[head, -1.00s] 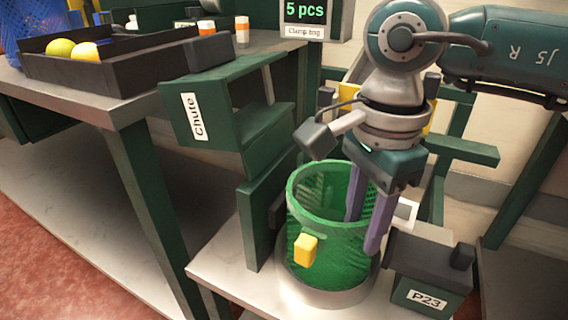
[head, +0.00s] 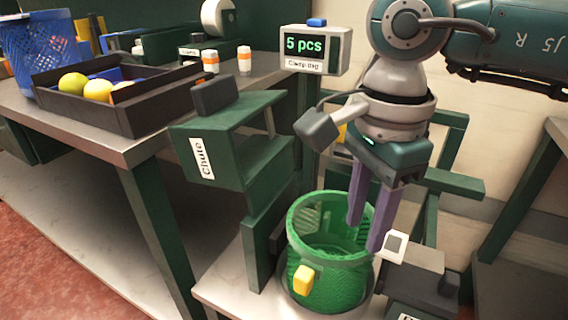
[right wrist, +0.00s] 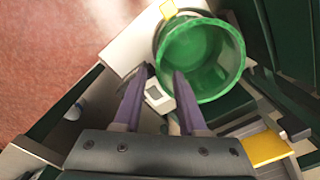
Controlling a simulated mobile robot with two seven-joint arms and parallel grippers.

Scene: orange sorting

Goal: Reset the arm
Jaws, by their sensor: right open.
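My right gripper (head: 371,224) is open and empty, its two purple fingers pointing down at the right rim of a green mesh basket (head: 328,272). In the right wrist view the gripper (right wrist: 152,88) is spread, with nothing between its fingertips. One fingertip shows close to the rim of the green basket (right wrist: 201,62); I cannot tell whether it touches. The basket stands upright, a yellow tab on its front, and its visible inside looks empty. My left gripper is not in view.
A green chute (head: 217,150) stands beside the green basket. A display (head: 313,48) reading "5 pcs" is behind. A white device (head: 396,245) is right of the basket.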

